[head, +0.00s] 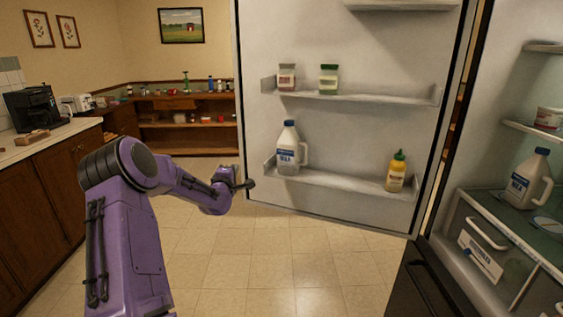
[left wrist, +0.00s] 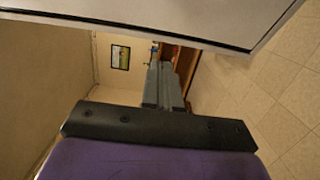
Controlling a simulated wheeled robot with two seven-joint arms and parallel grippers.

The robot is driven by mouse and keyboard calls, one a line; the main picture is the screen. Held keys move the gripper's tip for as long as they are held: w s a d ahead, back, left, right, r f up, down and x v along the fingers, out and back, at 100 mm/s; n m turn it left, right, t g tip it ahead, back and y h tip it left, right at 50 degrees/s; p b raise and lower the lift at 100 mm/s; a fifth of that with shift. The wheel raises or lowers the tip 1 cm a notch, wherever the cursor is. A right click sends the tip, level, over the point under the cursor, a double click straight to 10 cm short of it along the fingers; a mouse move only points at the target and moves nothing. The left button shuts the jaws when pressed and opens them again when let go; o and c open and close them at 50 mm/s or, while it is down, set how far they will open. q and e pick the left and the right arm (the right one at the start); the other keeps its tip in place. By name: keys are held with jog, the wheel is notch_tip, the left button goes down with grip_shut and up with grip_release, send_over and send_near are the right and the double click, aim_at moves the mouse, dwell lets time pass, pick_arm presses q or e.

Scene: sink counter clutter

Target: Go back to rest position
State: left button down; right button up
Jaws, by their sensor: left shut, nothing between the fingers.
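My left arm is purple and reaches in from the left of the head view. My left gripper (head: 246,184) is shut and empty, close to the left edge of the open fridge door (head: 345,200). In the left wrist view the closed fingers (left wrist: 163,85) point away from the camera, with nothing between them. The lower edge of a large pale panel, which looks like the fridge door (left wrist: 180,15), crosses the top of that view. My right gripper is not in view.
The door shelves hold a milk jug (head: 289,148), a yellow bottle (head: 396,172) and two jars. The open fridge stands at the right with another milk jug (head: 527,179). A counter (head: 45,142) with a coffee machine (head: 34,105) runs along the left. The tiled floor (head: 255,265) in the middle is clear.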

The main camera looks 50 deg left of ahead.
pick_arm(q)
jog(key=shift+s+a, duration=0.1)
jog(key=w+d+f+m+g+h, duration=0.15)
jog(key=d+f+m, duration=0.3)
jog(key=d, duration=0.45)
jog(key=w+d+f+m+h, duration=0.1)
jog(key=d+f+m+h, duration=0.1)
jog(key=d+f+m, duration=0.5)
jog(key=w+d+f+m+g+h, duration=0.1)
jog(key=d+f, duration=0.4)
jog(key=d, duration=0.6)
jog(key=s+d+f+m+g+h, duration=0.3)
jog(key=s+d+f+m, duration=0.2)
jog(key=s+d+f, duration=0.85)
jog(key=s+d+f+m+g+h, duration=0.1)
jog(key=s+d+f+g, duration=0.1)
jog(key=s, duration=0.5)
jog(key=s+d+f+m+g+h, duration=0.1)
jog(key=s+d+f+g, duration=0.1)
jog(key=s+d+f, duration=0.2)
jog(key=s+f, duration=0.1)
jog(key=s, duration=0.2)
jog(key=shift+s+f+m, duration=0.15)
jog(key=shift+f+m, duration=0.2)
jog(key=shift+d, duration=0.1)
